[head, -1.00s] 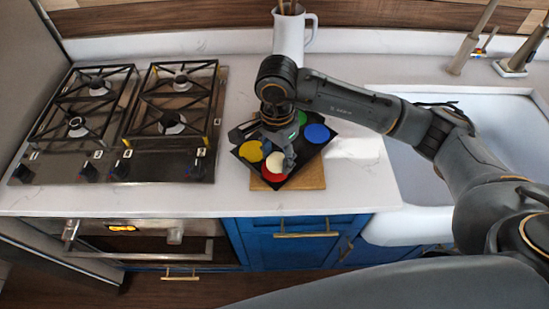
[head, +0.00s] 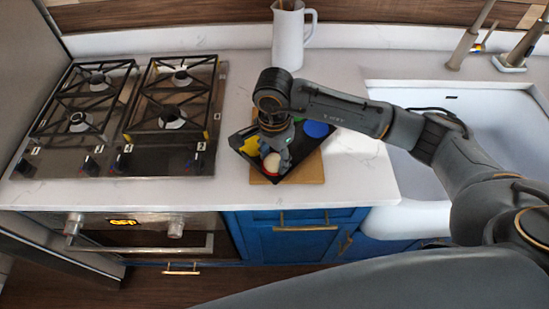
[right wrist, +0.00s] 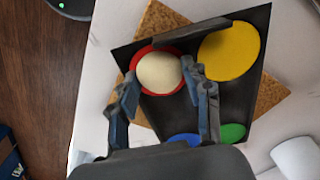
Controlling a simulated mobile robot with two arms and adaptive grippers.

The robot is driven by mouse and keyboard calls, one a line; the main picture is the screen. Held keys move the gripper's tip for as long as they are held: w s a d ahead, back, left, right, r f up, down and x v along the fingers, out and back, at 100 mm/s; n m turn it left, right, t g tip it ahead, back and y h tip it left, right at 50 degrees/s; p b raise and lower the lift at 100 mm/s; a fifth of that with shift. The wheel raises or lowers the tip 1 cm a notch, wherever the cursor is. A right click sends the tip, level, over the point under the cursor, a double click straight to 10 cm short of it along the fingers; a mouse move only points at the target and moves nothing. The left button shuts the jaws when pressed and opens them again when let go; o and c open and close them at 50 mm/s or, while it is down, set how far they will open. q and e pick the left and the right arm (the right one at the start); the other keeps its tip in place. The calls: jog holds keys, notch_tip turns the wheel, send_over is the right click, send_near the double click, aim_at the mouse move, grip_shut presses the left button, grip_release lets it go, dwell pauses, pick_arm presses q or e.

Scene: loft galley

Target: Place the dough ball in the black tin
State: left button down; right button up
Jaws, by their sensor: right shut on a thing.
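The dough ball (right wrist: 160,73) is a pale cream ball in the right wrist view, over the red round of the black tin (right wrist: 245,88). The tin also has yellow, green and blue rounds; it shows in the head view (head: 309,146) on the counter. My right gripper (right wrist: 159,80) is shut on the dough ball, one finger on each side. In the head view the right gripper (head: 275,155) hides part of the tin and the ball. I cannot tell whether the ball touches the tin's surface. My left gripper is not in view.
A brown board (head: 309,170) lies under the tin. A gas hob (head: 125,115) is on the left, a white sink (head: 480,120) on the right. A white jug (head: 289,40) stands behind the tin. The counter between hob and tin is clear.

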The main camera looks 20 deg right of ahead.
jog(key=shift+s+d+f+b, duration=0.1)
jog(key=shift+s+f+b, duration=0.3)
jog(key=shift+f, duration=0.45)
jog(key=o, duration=1.2)
jog(key=shift+w+f, duration=0.2)
jog(key=shift+w, duration=0.15)
jog(key=shift+s+r, duration=0.15)
jog(key=shift+r, duration=0.05)
jog(key=shift+r+p, duration=0.1)
jog(key=shift+p, duration=0.2)
